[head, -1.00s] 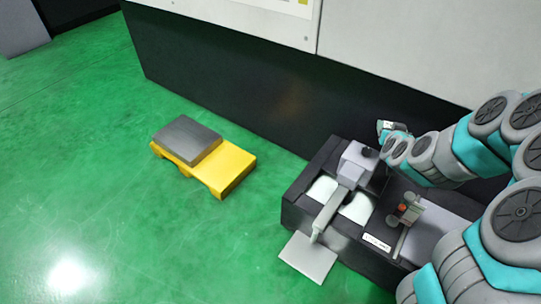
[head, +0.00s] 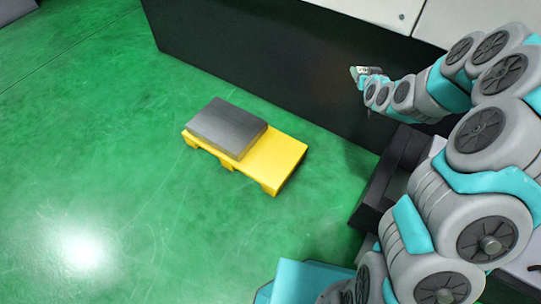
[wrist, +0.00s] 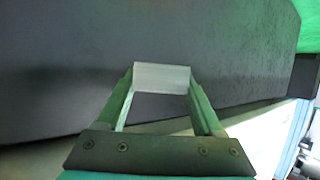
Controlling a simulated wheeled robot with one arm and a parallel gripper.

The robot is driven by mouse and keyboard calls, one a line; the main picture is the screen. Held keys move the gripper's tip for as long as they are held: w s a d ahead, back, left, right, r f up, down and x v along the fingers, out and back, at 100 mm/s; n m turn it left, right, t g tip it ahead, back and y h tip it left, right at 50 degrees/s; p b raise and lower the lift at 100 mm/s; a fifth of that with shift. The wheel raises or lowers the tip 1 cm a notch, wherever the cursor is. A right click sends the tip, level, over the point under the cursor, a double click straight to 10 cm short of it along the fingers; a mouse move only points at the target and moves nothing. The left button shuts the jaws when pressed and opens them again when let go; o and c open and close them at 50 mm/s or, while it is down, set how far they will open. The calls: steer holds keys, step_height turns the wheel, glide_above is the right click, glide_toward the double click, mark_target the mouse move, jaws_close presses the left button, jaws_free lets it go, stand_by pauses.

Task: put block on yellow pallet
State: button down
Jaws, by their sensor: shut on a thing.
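The yellow pallet (head: 275,158) lies on the green floor near the middle of the head view. A dark grey slab (head: 226,127) rests on its left part, and its right part is bare. In the wrist view my gripper (wrist: 162,88) is shut on a pale, whitish block (wrist: 162,77), held between the fingertips. In the head view my gripper (head: 363,75) is raised, up and right of the pallet in the picture, in front of the dark machine base. The block cannot be made out clearly there.
A dark machine base (head: 260,60) runs behind the pallet. The black machine bench (head: 392,175) stands at right, partly hidden by my arm. Green floor (head: 100,160) left of the pallet is free.

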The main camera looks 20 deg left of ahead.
steer(key=w+a+f+n+g+y+b, duration=0.1)
steer(key=w+a+f+n+y+b, duration=0.15)
steer(key=a+f, duration=0.45)
steer(key=n+g+y+b, duration=0.3)
steer(key=n+g+y, duration=0.5)
steer(key=n, duration=0.2)
glide_above(277, 151)
step_height(277, 151, down, 23)
steer(key=shift+m, duration=0.25)
steer(key=shift+s+f+b, duration=0.1)
steer(key=shift+f+b, duration=0.45)
steer(key=shift+f, duration=3.9)
steer(key=shift+d+f+h, duration=0.1)
steer(key=shift+f+h, duration=0.1)
steer(key=shift+h, duration=0.05)
steer(key=shift+c, duration=0.2)
jaws_free()
steer(key=shift+r, duration=0.2)
steer(key=shift+p+v, duration=0.35)
steer(key=shift+v, duration=3.35)
